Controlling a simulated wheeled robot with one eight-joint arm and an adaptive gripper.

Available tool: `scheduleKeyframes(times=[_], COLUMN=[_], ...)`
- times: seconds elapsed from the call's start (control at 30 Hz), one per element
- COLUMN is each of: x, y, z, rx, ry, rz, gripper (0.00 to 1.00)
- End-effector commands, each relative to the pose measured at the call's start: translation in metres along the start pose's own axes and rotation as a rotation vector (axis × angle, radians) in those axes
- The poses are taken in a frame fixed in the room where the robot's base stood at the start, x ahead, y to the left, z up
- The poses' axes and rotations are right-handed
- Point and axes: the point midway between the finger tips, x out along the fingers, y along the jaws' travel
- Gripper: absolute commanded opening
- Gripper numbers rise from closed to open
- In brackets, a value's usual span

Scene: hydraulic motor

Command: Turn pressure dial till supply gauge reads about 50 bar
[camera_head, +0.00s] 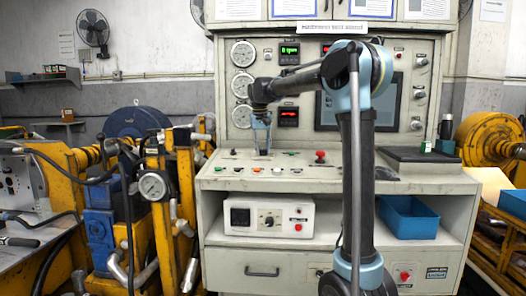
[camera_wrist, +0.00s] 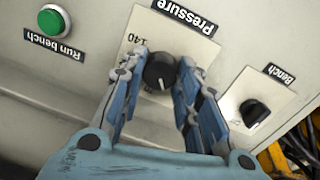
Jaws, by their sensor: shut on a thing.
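The black pressure dial (camera_wrist: 160,71) is in the wrist view, below an upside-down "Pressure" label, with a white pointer line and "140" printed on its plate. My gripper (camera_wrist: 160,75) has its blue and grey fingers on both sides of the dial, shut on it. Three round white gauges stand in a column on the panel: top gauge (camera_head: 243,53), middle gauge (camera_head: 243,85), bottom gauge (camera_head: 242,116). Their labels and needle readings are too small to read.
A green "Run bench" button (camera_wrist: 54,20) and a black "Bench" knob (camera_wrist: 253,112) flank the dial in the wrist view. A red button (camera_head: 320,156) stands on the console top (camera_head: 225,180). A green display (camera_head: 289,53) and a red one (camera_head: 289,117) are lit.

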Motion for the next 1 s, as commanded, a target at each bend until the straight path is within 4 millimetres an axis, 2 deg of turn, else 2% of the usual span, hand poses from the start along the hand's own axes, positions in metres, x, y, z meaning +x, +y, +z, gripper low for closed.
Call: scheduleKeyframes(times=[0.4,0.9,0.93,1.0], x=[0.0002,0.0007,0.0007,0.0007], y=[0.0016,0.0017,0.0016,0.0016], z=[-0.001,0.0003,0.0004,0.0005], rx=[0.168,0.187,0.186,0.186], ry=[-0.008,-0.011,-0.011,-0.012], rz=[0.0,0.0,0.0,0.0], gripper=[0.06,0.06,0.32,0.48])
